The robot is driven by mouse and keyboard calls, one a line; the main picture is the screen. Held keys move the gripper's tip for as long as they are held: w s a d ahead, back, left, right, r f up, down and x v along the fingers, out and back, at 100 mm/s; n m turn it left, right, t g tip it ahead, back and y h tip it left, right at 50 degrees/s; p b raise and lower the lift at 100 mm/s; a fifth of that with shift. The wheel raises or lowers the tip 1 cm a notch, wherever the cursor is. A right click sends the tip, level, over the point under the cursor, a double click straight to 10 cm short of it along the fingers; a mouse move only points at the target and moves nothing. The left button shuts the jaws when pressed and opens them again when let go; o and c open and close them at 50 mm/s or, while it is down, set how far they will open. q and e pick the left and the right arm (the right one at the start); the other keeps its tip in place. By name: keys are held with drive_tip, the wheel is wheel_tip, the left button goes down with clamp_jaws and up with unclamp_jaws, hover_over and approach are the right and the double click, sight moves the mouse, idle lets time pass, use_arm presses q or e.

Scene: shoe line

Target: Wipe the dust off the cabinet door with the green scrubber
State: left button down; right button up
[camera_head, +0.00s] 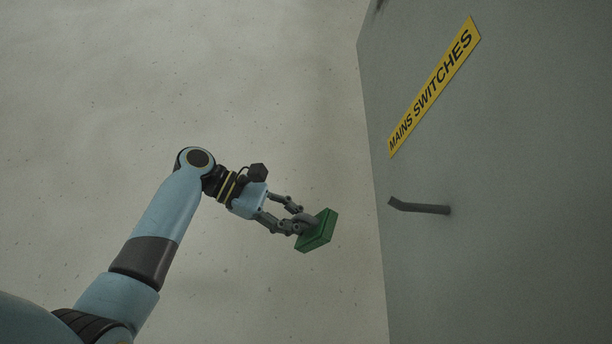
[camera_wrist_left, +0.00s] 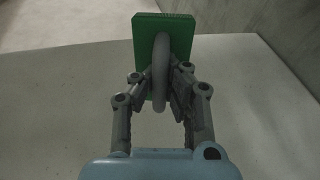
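The green scrubber (camera_head: 320,233) is a flat block with a grey loop handle on its back. My left gripper (camera_head: 303,222) is shut on that handle and holds the scrubber in the air, left of the cabinet door (camera_head: 500,230) and apart from it. In the left wrist view the scrubber (camera_wrist_left: 180,36) stands upright beyond the fingers, and my left gripper (camera_wrist_left: 166,80) has a finger on each side of the handle. The grey cabinet door fills the right of the head view. I cannot make out dust on it for sure. My right gripper is not in view.
A grey handle (camera_head: 420,207) sticks out from the door toward the left, near the scrubber's height in the picture. A yellow "MAINS SWITCHES" sign (camera_head: 434,87) is on the door above it. The speckled floor (camera_head: 270,80) to the left looks clear.

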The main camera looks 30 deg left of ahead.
use_arm(q)
drive_tip(key=s+d+r+m+h+p, duration=0.1)
drive_tip(key=s+d+r+h+p, duration=0.15)
drive_tip(key=s+r, duration=0.65)
drive_tip(key=s+d+r+m+h+p, duration=0.15)
drive_tip(key=d+r, duration=0.25)
drive_tip(key=r, duration=1.1)
drive_tip(key=s+d+r+m+h+p, duration=0.15)
drive_tip(key=s+d+r+h, duration=0.35)
drive_tip(key=r, duration=0.7)
drive_tip(key=w+d+y+p, duration=0.1)
drive_tip(key=d, duration=0.1)
drive_tip(key=w+d+y+p, duration=0.1)
drive_tip(key=shift+w+d+f+g, duration=0.2)
drive_tip(key=shift+d+g, duration=0.15)
drive_tip(key=shift+g, duration=0.05)
drive_tip(key=shift+w+d, duration=0.1)
drive_tip(key=shift+d, duration=0.05)
drive_tip(key=shift+x, duration=0.85)
drive_tip(key=shift+f, duration=0.1)
